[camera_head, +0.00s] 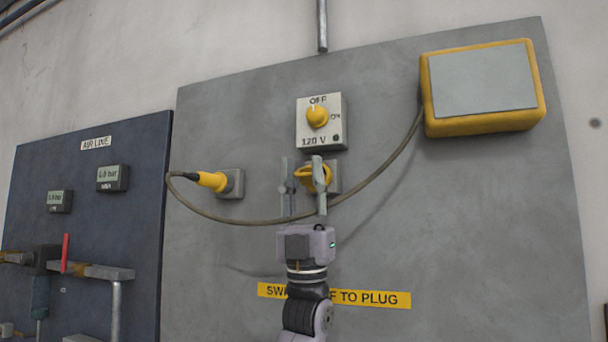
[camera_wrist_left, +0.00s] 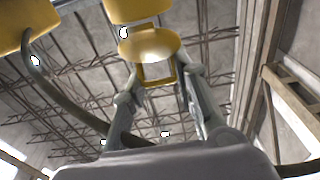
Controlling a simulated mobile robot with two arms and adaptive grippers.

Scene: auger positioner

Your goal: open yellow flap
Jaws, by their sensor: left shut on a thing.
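The yellow flap (camera_head: 313,177) is on a grey wall socket, just below the 120 V switch box (camera_head: 321,121). Its rounded yellow surface also shows in the left wrist view (camera_wrist_left: 151,44). My left gripper (camera_head: 304,172) reaches up from below, with one finger on each side of the flap, and is shut on it. Its fingers show in the left wrist view (camera_wrist_left: 158,84) on both sides of the flap. The fingers partly hide the flap, and I cannot tell how far it is swung. My right gripper is not in view.
A yellow plug (camera_head: 211,181) sits in another socket (camera_head: 232,184) to the left. Its cable (camera_head: 250,223) sags behind my left gripper and rises to a yellow-rimmed box (camera_head: 485,86). The switch knob (camera_head: 317,116) is near OFF. The lower right of the grey panel (camera_head: 480,230) is bare.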

